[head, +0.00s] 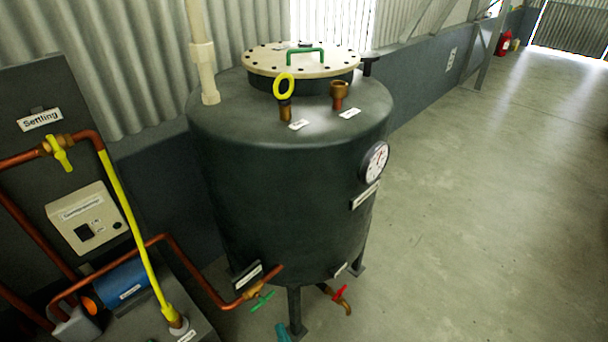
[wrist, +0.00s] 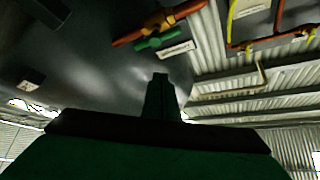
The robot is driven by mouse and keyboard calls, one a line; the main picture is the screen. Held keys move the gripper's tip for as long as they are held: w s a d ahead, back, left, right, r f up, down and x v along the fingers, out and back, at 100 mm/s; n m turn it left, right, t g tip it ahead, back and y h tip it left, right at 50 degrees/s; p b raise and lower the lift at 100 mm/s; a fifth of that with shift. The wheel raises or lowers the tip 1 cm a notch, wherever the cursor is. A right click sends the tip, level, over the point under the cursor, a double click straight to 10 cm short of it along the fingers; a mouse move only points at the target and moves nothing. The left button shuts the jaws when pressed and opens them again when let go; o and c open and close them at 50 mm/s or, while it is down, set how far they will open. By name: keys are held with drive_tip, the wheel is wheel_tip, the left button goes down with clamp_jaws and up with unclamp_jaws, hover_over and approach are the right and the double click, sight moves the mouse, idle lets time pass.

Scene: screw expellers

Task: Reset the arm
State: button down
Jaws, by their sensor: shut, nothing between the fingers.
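My gripper (wrist: 161,80) shows in the wrist view as a dark green body with its fingers together, shut and empty. Its fingers point toward the dark tank wall. In the head view a small teal piece (head: 283,333) at the bottom edge, by the tank's front leg, looks like the tip of my gripper. The rest of my arm is out of the head view. The green-handled valve (wrist: 158,40) on the copper pipe is above the fingertips in the wrist picture, apart from them. The same valve (head: 261,300) shows low on the tank in the head view.
The large dark tank (head: 290,190) stands centre, with a red-handled tap (head: 341,296) low at its front. Copper pipes, a yellow pipe (head: 130,220) and a blue pump (head: 122,288) crowd the left. The concrete floor (head: 480,220) on the right is clear.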

drive_tip(key=s+d+r+g+h, duration=0.1)
drive_tip(key=s+d+r+h, duration=0.15)
drive_tip(key=s, duration=0.45)
drive_tip(key=s+d+r+h, duration=0.1)
drive_tip(key=s+d+h, duration=0.15)
drive_tip(key=s, duration=0.35)
drive_tip(key=s+d+r+g+h, duration=0.1)
drive_tip(key=s+h, duration=0.2)
drive_tip(key=s, duration=0.4)
drive_tip(key=s+d+r+n+g+h, duration=0.1)
drive_tip(key=s+d+r, duration=0.1)
drive_tip(key=s+r, duration=0.4)
drive_tip(key=s+d+r+n+g+h, duration=0.1)
drive_tip(key=s+r, duration=0.5)
drive_tip(key=r, duration=0.9)
drive_tip(key=shift+d+r+n+g+h, duration=0.2)
drive_tip(key=shift+d+n+g+h, duration=0.1)
drive_tip(key=shift+d+n+g, duration=0.3)
drive_tip(key=shift+a, duration=0.2)
